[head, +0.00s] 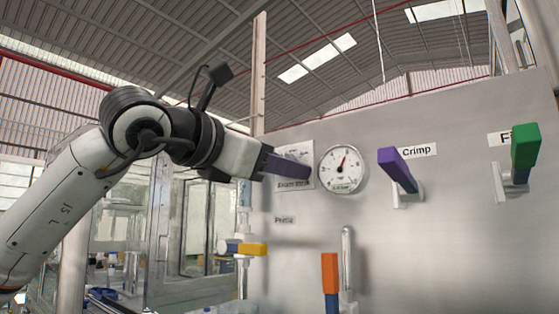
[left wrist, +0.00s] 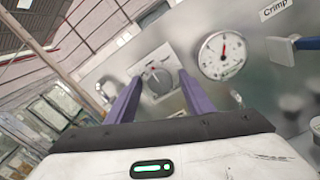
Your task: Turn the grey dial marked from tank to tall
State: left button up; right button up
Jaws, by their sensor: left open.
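The grey dial (left wrist: 158,83) sits on a pale plate on the metal panel, with a small red mark near its top in the left wrist view. The lettering around it is too small to read. My left gripper (left wrist: 160,79) is open, its two purple fingers pointing at the panel with the dial showing between their tips. I cannot tell whether either finger touches it. In the head view the left gripper (head: 290,168) covers most of the dial; only parts of the plate (head: 294,185) show around the fingers. My right gripper is not in view.
A pressure gauge (head: 343,169) is just right of the dial. Farther right are a purple lever (head: 396,166) labelled Crimp and a green-handled lever (head: 525,146). Below are a yellow-handled valve (head: 252,249) and an orange handle (head: 330,272) beside an upright metal tube (head: 347,262).

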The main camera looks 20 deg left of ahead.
pick_arm(q)
jog(key=c, duration=1.1)
jog(key=shift+o, duration=0.3)
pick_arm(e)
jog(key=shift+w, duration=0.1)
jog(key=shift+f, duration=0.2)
pick_arm(q)
jog(key=n+b, duration=0.6)
jog(key=n, duration=0.2)
jog(key=shift+n, duration=0.4)
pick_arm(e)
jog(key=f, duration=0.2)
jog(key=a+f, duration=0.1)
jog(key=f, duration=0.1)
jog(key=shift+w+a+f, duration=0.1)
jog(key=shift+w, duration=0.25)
